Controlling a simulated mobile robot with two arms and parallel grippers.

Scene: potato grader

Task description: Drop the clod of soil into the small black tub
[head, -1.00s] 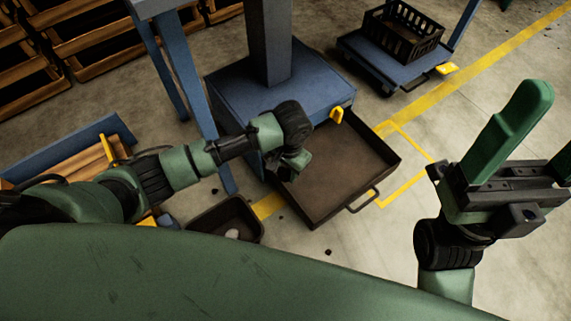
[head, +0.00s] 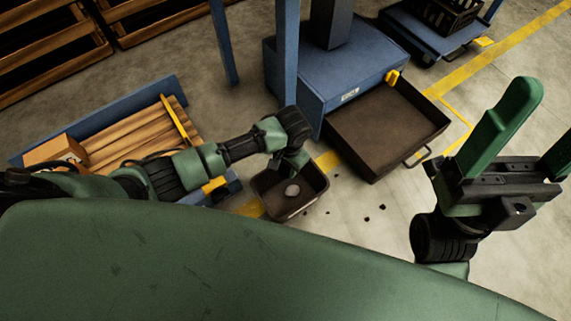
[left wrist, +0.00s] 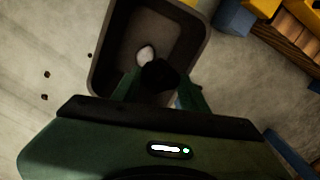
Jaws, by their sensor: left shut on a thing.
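The small black tub (head: 313,198) stands on the floor in the middle of the head view, and it fills the upper middle of the left wrist view (left wrist: 98,70). A pale lump (head: 292,190) lies inside it. My left gripper (left wrist: 160,86) is shut on the dark clod of soil (left wrist: 160,74) and holds it over the tub's near part. In the head view my left gripper (head: 289,165) is at the tub's back rim; its fingertips and the clod are hard to make out there. My right gripper (head: 530,150) is open and empty at the right.
A large brown tray (head: 385,130) with a handle extends from a blue machine base (head: 335,80) behind the tub. A wooden pallet (head: 130,135) with a cardboard box (head: 55,152) is at the left. Several dark crumbs (head: 367,219) lie on the floor right of the tub.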

